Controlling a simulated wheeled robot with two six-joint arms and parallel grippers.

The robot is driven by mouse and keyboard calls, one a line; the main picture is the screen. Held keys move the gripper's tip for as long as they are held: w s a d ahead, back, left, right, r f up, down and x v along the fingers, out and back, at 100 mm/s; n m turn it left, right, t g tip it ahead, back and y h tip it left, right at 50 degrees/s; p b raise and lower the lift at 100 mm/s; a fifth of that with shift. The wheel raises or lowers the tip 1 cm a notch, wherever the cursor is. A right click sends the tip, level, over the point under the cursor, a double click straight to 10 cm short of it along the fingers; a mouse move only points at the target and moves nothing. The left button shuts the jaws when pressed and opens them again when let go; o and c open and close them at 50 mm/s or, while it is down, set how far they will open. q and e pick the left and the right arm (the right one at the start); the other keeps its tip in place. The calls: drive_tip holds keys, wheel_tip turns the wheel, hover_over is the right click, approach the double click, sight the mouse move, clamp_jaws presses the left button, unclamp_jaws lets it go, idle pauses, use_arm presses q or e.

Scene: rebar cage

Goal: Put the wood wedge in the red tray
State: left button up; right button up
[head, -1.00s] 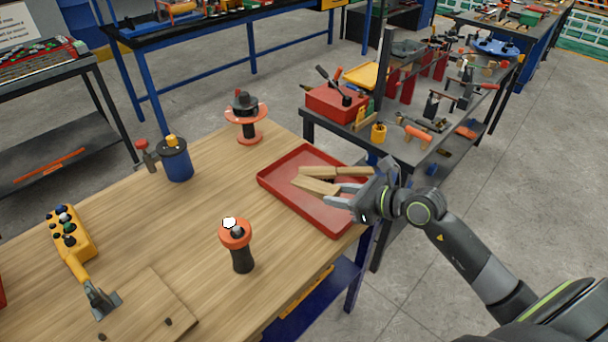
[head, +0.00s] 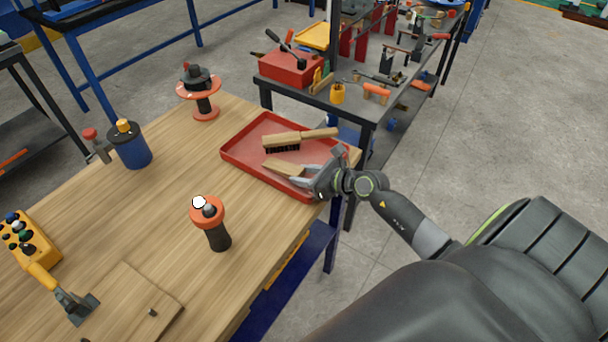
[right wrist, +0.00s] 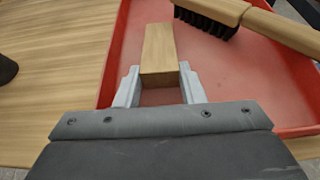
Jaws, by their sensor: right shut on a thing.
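The red tray (head: 248,163) lies on the wooden table near its right edge. My right gripper (head: 303,179) is over the near right part of the tray, shut on the wood wedge (head: 283,168). In the right wrist view the wedge (right wrist: 159,47) sticks out forward between the two fingers (right wrist: 158,88), above the tray floor (right wrist: 215,70). I cannot tell whether the wedge touches the tray floor. My left gripper is not in view.
A wooden brush (head: 290,140) with dark bristles lies in the tray behind the wedge, its handle over the rim. An orange-topped black object (head: 213,225) stands left of the tray, and an orange flanged spool (head: 200,92) stands behind it. A blue can (head: 130,147) stands farther left.

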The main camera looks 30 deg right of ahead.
drive_tip(key=o, duration=1)
drive_tip(key=shift+r, duration=0.15)
drive_tip(key=shift+s+d, duration=0.1)
drive_tip(key=shift+s, duration=0.15)
drive_tip(key=b+v, duration=0.1)
drive_tip(key=v, duration=1)
drive_tip(key=shift+s+d+r, duration=0.1)
drive_tip(key=shift+s, duration=0.05)
